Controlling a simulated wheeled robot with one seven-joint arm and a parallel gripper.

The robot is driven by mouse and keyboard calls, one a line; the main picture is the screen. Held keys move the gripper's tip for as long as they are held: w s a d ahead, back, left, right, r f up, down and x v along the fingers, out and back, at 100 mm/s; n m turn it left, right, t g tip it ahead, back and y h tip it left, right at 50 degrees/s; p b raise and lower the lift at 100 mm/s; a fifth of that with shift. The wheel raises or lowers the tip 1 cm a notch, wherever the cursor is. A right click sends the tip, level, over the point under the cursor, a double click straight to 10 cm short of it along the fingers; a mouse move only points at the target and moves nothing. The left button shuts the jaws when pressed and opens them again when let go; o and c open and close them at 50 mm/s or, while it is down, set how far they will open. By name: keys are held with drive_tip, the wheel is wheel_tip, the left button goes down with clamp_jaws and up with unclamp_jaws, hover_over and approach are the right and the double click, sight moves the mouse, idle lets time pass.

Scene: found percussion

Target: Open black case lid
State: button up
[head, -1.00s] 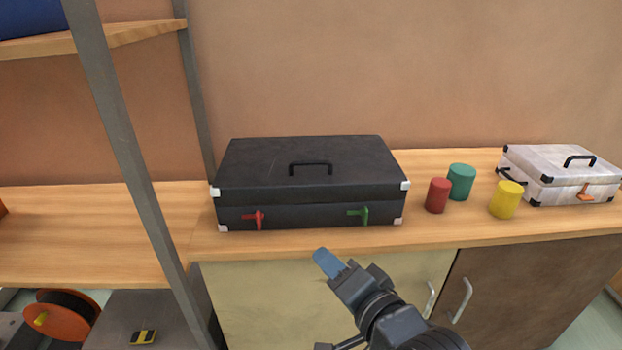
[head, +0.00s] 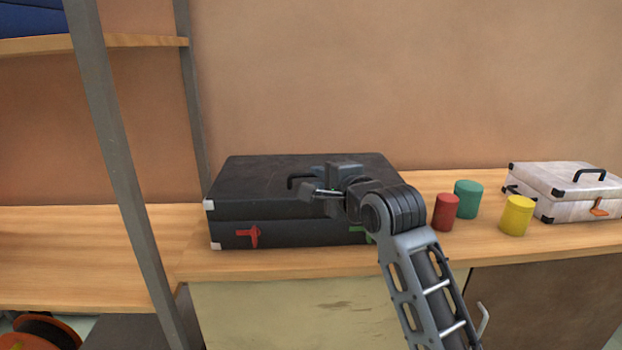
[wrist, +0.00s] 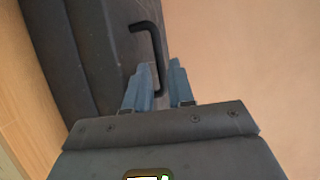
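The black case (head: 230,190) lies on the wooden counter with its lid down. Its red latch (head: 253,236) shows at the front left. Its green latch (head: 361,234) is mostly hidden behind my arm. My gripper (head: 318,172) is over the lid at the black handle (head: 294,182), whose right part it hides. In the wrist view, my gripper (wrist: 161,70) has its two blue fingers apart, with one end of the handle (wrist: 150,27) showing between them. I cannot tell whether the fingers touch the handle.
Red (head: 446,212), teal (head: 467,198) and yellow (head: 517,216) cylinders stand right of the case. A white case (head: 565,185) is at the far right. A grey shelf post (head: 120,170) rises at the left. The counter left of the case is clear.

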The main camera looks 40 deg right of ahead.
sight(312, 176)
drive_tip(key=shift+b+x, duration=0.3)
drive_tip(key=shift+x, duration=2.05)
clamp_jaws()
